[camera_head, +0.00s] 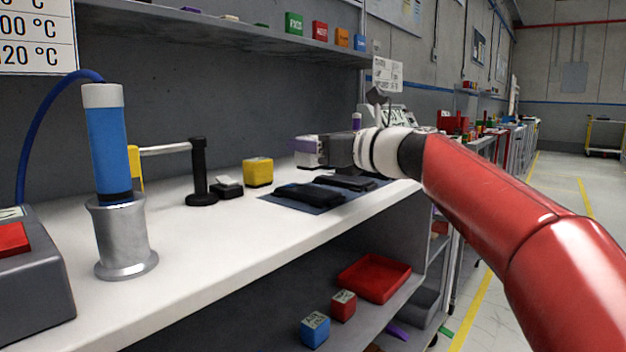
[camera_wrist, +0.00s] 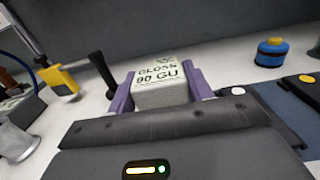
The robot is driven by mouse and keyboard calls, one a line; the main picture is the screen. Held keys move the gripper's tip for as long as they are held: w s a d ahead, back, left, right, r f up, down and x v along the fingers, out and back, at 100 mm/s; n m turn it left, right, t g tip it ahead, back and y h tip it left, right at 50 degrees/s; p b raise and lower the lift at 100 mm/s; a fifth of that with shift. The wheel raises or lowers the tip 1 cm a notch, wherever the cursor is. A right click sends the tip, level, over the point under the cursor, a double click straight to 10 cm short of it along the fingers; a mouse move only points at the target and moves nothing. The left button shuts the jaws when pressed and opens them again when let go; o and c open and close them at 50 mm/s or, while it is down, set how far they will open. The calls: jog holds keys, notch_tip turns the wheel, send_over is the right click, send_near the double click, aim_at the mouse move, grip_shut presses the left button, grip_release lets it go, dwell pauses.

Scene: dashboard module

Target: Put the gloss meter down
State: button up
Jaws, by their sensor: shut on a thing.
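The gloss meter (camera_wrist: 160,90) is a pale grey block with "GLOSS 90 GU" in dark print on its face. In the wrist view it sits between the two purple fingers of my gripper (camera_wrist: 157,92), which are shut on it. In the head view my gripper (camera_head: 308,149) is over the back of the white worktop (camera_head: 215,245), right of a yellow block and behind a blue mat. The gloss meter shows there only as a small pale patch (camera_head: 305,160). I cannot tell whether its underside touches the worktop.
A blue mat (camera_head: 318,204) holds dark flat items. Left of it stand the yellow block (camera_head: 258,172), a small dark block (camera_head: 227,188), a black post (camera_head: 199,170) and a blue cylinder in a metal stand (camera_head: 110,140). A shelf (camera_head: 230,34) runs above.

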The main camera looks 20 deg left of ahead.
aim_at(321, 168)
notch_tip(321, 168, down, 4)
jog(key=shift+f+b, duration=0.15)
jog(key=shift+b, duration=0.9)
jog(key=o, duration=1.2)
jog(key=shift+c, duration=0.2)
jog(key=shift+d, duration=0.1)
